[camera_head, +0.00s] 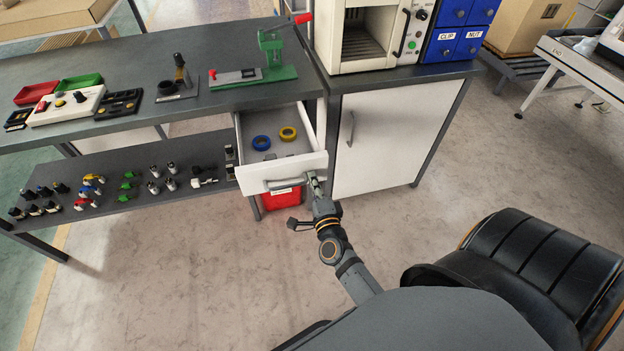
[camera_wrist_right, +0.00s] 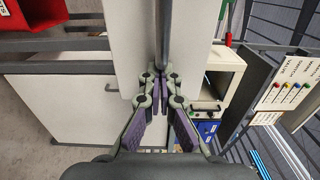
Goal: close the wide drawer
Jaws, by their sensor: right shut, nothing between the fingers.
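The wide drawer (camera_head: 300,165) is a white drawer under the dark workbench, pulled open towards me. Its grey bar handle (camera_head: 285,182) is on the front panel. A blue ring (camera_head: 262,142) and a yellow ring (camera_head: 288,133) lie inside with small flat pieces. My right gripper (camera_head: 315,180) is shut and empty at the right end of the drawer front, beside the handle. In the right wrist view its closed fingers (camera_wrist_right: 163,78) are at the white front panel (camera_wrist_right: 135,35); I cannot tell whether they touch it. My left gripper is not in view.
A red bin (camera_head: 282,197) is below the drawer. A white cabinet door (camera_head: 385,135) stands to the right. The lower shelf (camera_head: 130,205) at left carries several small parts. A green press (camera_head: 275,58) stands on the bench. My black base fills the lower right; the floor at left front is clear.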

